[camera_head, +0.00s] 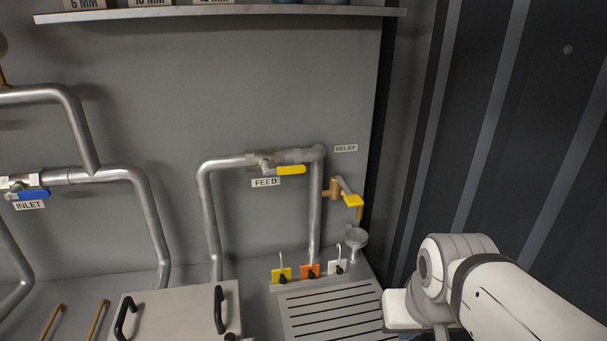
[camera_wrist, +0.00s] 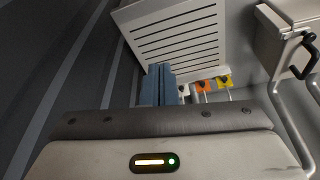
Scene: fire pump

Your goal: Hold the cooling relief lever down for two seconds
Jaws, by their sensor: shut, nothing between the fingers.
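The relief lever (camera_head: 352,199) has a yellow grip and sits on a small brass valve (camera_head: 334,188) at the right of the back wall. A RELIEF label (camera_head: 345,148) is above it. A short brass spout hangs below the lever, over a small funnel (camera_head: 355,236). My gripper (camera_wrist: 160,68) shows in the wrist view as two blue-grey fingers pressed together with nothing between them. In the head view my white arm is at the lower right, well apart from the lever, and the fingers cannot be made out. The lever cannot be made out in the wrist view.
A slatted panel (camera_head: 328,313) with yellow, orange and white tags (camera_head: 310,270) lies below the valve. A FEED valve with a yellow handle (camera_head: 291,170) is to its left. A lidded box (camera_head: 180,312) stands front left. A ribbed dark wall (camera_head: 470,120) bounds the right.

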